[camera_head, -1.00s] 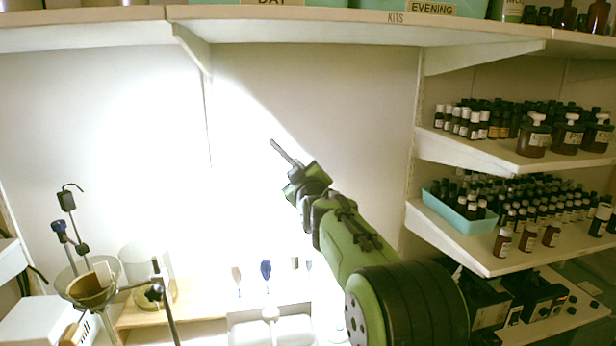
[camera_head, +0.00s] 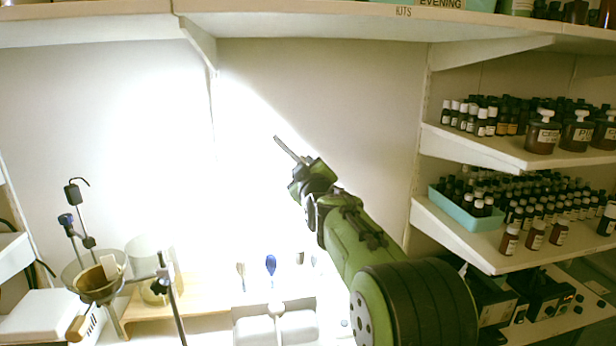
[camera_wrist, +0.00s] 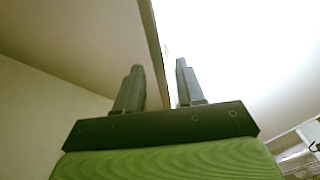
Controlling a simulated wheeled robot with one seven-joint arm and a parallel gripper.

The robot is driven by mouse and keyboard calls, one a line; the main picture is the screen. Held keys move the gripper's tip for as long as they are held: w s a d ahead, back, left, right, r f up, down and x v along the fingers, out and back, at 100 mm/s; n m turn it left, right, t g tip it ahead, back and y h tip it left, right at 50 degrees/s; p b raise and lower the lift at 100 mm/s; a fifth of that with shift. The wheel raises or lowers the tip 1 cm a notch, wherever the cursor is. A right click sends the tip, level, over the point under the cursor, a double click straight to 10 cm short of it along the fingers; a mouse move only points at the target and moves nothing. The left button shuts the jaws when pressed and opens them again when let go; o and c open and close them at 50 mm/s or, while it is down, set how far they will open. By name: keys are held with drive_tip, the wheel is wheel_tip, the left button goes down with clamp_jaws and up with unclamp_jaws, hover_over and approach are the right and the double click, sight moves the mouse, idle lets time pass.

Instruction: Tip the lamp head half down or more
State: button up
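No lamp head can be made out in either view. A strong white light falls on the back wall (camera_head: 130,130) and over the bench below it, and its source does not show. My gripper (camera_head: 290,150) is in front of the wall at mid picture, pointing up and to the left, seen edge-on. In the wrist view my gripper (camera_wrist: 159,66) shows two grey fingers standing apart with nothing between them. My green arm hides part of the wall and bench behind it.
A long shelf (camera_head: 310,24) runs overhead. Side shelves with many bottles and a teal tray (camera_head: 464,210) stand at right. At left are a clamp stand with a bowl (camera_head: 99,288) and a white box (camera_head: 42,315). A wooden board (camera_head: 200,300) lies on the bench.

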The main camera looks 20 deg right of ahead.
drive_tip(key=b+v, duration=0.1)
drive_tip(key=v, duration=1.4)
drive_tip(key=shift+s+b, duration=0.25)
drive_tip(key=shift+b, duration=0.1)
drive_tip(key=s+a+f+m+g+y+p, duration=0.1)
drive_tip(key=s+a+f+m+g+p, duration=0.1)
drive_tip(key=s, duration=0.7)
drive_tip(key=s+a+f+m+g+y+p, duration=0.1)
drive_tip(key=s+a+f+g+y+p, duration=0.1)
drive_tip(key=s+a+f+g, duration=0.3)
drive_tip(key=s+a+f+m+g+y+p, duration=0.1)
drive_tip(key=s+a+f+g+p, duration=0.3)
drive_tip(key=s, duration=0.9)
wheel_tip(320, 180, down, 2)
drive_tip(key=shift+a+m+g+y, duration=0.3)
drive_tip(key=shift+m+g, duration=0.1)
drive_tip(key=shift+m, duration=0.4)
drive_tip(key=shift+w, duration=0.1)
